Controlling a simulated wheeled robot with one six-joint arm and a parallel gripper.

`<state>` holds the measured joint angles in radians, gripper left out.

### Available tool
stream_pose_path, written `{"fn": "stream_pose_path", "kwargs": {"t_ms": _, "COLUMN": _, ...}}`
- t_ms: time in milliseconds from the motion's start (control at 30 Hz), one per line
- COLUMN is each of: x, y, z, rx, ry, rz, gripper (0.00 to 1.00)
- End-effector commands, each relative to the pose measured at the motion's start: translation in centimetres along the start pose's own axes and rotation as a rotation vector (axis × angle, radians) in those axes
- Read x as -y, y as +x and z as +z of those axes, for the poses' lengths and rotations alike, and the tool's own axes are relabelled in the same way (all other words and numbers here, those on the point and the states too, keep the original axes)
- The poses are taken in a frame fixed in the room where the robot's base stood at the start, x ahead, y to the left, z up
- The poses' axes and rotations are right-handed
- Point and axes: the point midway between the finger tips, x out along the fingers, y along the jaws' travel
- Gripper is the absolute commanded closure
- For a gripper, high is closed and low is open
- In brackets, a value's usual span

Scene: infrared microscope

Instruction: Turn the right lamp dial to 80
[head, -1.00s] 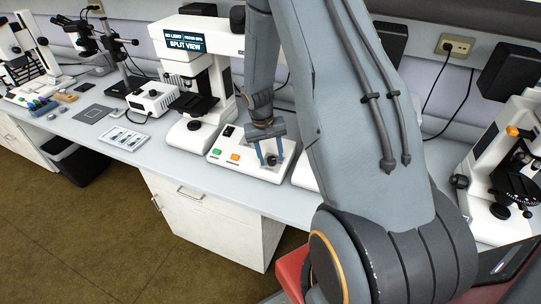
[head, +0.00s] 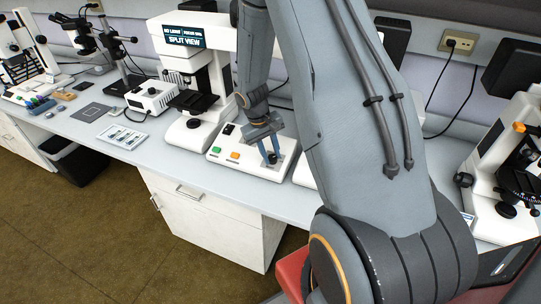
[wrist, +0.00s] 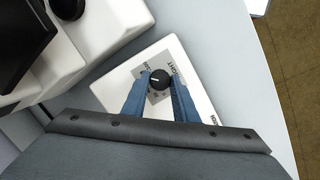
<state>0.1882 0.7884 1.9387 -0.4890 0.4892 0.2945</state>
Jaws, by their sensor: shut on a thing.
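The lamp dial (wrist: 159,79) is a small black knob with a white pointer line, on a grey printed plate of the white control box (head: 247,160). The wrist view shows the word RIGHT beside it. My gripper (head: 270,158) points down over the right end of the box. In the wrist view, the two blue fingers of my gripper (wrist: 160,84) stand on either side of the dial and are shut on it. The pointer aims roughly left in that view. The scale numbers are too small or hidden to read.
The box has a green button (head: 216,150) and an orange button (head: 235,155). Another microscope (head: 515,165) stands at right. The bench's front edge lies close before the box.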

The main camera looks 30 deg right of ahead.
Motion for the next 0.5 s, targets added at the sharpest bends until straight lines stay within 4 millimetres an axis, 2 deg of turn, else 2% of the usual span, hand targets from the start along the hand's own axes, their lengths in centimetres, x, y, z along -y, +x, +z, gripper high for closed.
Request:
{"fn": "stream_pose_path", "kwargs": {"t_ms": 100, "x": 0.01, "y": 0.0, "z": 0.04, "rx": 0.001, "ry": 0.001, "rz": -0.001, "gripper": 0.96}}
{"fn": "stream_pose_path", "kwargs": {"t_ms": 133, "x": 0.01, "y": 0.0, "z": 0.04, "rx": 0.001, "ry": 0.001, "rz": -0.001, "gripper": 0.72}}
{"fn": "stream_pose_path", "kwargs": {"t_ms": 233, "x": 0.01, "y": 0.0, "z": 0.03, "rx": 0.001, "ry": 0.002, "rz": -0.001, "gripper": 0.55}}
{"fn": "stream_pose_path", "kwargs": {"t_ms": 500, "x": -0.01, "y": -0.02, "z": 0.01, "rx": 0.0, "ry": 0.003, "rz": -0.001, "gripper": 0.55}}
